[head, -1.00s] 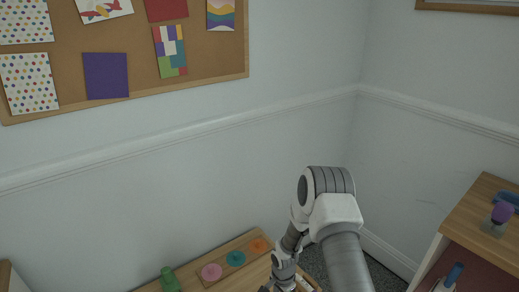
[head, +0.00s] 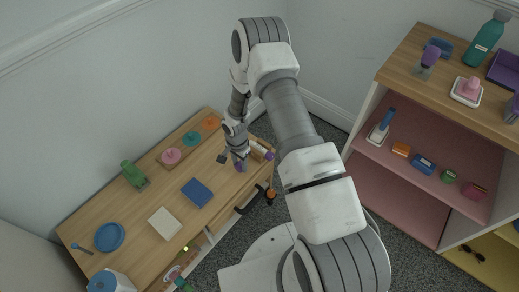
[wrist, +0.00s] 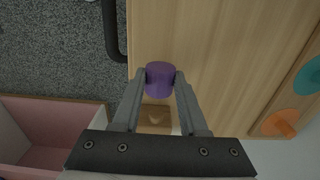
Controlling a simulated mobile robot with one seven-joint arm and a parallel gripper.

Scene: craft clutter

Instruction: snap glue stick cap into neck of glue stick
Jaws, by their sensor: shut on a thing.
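My gripper (wrist: 160,82) is shut on a purple cylinder, which looks like the glue stick cap (wrist: 161,79), in the wrist view. The head view shows my gripper (head: 240,163) with the purple cap (head: 240,167) at its tips, over the right end of the wooden desk (head: 150,195). A light wooden piece (wrist: 155,117) shows between the fingers in the wrist view. A small pale and brown item with a purple end (head: 268,155) is just right of my gripper in the head view. I cannot tell whether it is the glue stick. No neck opening shows clearly.
A board with pink, teal and orange discs (head: 190,139) lies along the desk's back. A green object (head: 133,174), a blue book (head: 197,192) and a blue plate (head: 109,237) are farther left. A shelf (head: 425,150) with several items stands right.

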